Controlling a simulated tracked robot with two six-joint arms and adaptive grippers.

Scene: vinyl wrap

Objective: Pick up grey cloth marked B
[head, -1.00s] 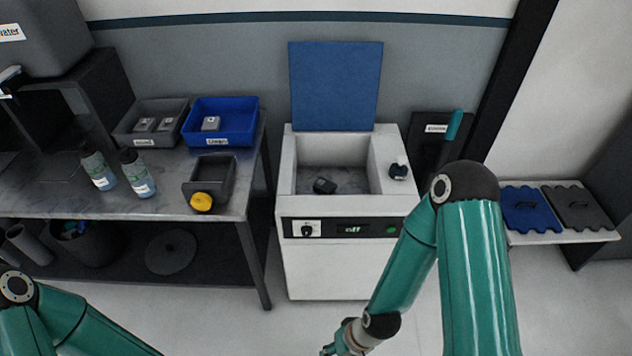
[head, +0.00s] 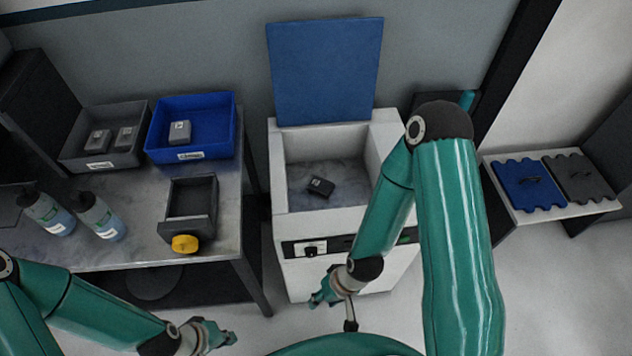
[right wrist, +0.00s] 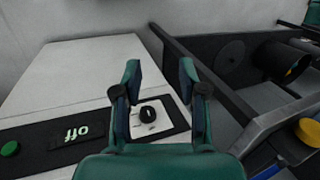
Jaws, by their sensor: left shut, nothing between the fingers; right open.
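Two small grey blocks with white labels lie in the grey tray (head: 72,157): a left one (head: 98,141) and a right one (head: 125,137). A third grey labelled block (head: 180,132) lies in the blue tray (head: 220,148). A darker labelled piece (head: 320,187) lies on the floor of the open white tub (head: 275,165). The labels are too small to read, so I cannot tell which is cloth B. My left gripper (head: 226,338) is shut and empty, in front of the bench. My right gripper (head: 322,292) is open and empty before the tub's front; it also shows in the right wrist view (right wrist: 160,75).
A dark open box (head: 190,198) with a yellow knob (head: 185,244) and two bottles (head: 50,215) stand on the bench. The tub's blue lid (head: 325,70) is raised. A blue ridged pad (head: 527,185) and a grey one (head: 578,178) lie on the right shelf. A dial (right wrist: 148,114) sits on the tub's front.

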